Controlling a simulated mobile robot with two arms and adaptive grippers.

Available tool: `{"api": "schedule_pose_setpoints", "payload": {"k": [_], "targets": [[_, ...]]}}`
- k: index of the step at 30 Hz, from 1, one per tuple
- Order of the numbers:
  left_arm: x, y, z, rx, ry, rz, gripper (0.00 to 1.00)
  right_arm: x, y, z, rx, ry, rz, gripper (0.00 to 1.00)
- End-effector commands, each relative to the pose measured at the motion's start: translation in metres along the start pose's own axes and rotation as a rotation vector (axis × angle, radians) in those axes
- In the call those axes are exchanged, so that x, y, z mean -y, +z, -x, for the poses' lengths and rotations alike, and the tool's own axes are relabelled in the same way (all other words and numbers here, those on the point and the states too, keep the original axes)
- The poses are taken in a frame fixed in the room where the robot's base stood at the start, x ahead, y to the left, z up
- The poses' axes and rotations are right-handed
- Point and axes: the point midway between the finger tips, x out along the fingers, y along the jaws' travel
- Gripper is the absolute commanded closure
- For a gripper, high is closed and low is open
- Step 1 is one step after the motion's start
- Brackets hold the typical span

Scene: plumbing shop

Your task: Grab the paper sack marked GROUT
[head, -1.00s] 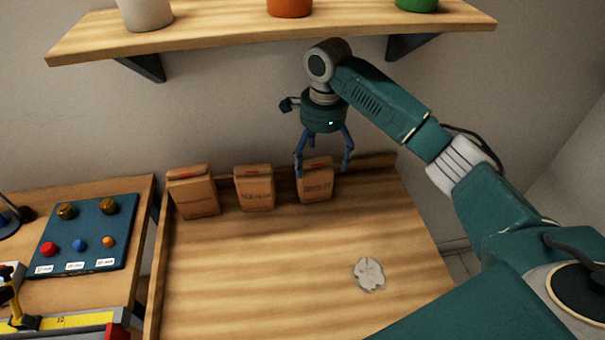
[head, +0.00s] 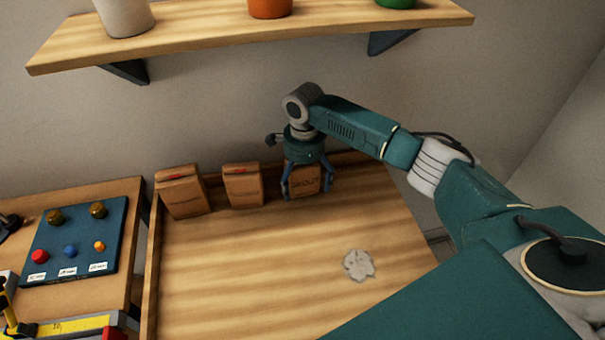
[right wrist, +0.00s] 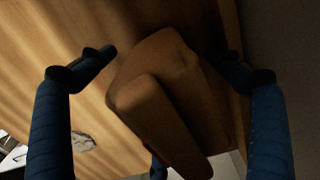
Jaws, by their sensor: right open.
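The brown paper sack whose print seems to read GROUT (head: 307,182) stands at the back of the wooden bench, rightmost of three sacks in the head view. My right gripper (head: 308,191) is over it, pointing down and open, with blue fingers on both sides of the sack. In the right wrist view the sack (right wrist: 160,95) fills the middle between the spread fingers. I cannot tell whether any finger touches it. The sack's upper part is hidden by the gripper in the head view. My left gripper is not in view.
Two similar sacks stand to the left, the middle one (head: 243,186) and the left one (head: 182,193). A wall shelf (head: 200,36) with pots hangs above. A pale grey patch (head: 358,265) lies on the bench (head: 240,270), which is otherwise clear in front.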

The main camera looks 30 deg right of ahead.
Motion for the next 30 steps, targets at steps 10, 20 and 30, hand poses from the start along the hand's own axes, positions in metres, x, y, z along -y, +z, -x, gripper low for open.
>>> {"api": "schedule_pose_setpoints", "payload": {"k": [10,20,30], "targets": [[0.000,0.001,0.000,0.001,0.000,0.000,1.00,0.000,0.000,0.000,0.000,-0.001,0.000,0.49],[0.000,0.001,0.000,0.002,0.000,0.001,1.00,0.002,0.001,0.003,0.002,-0.005,0.000,0.90],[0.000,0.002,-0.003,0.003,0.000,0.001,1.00,0.003,0.001,0.028,0.004,-0.009,0.000,0.90]]}}
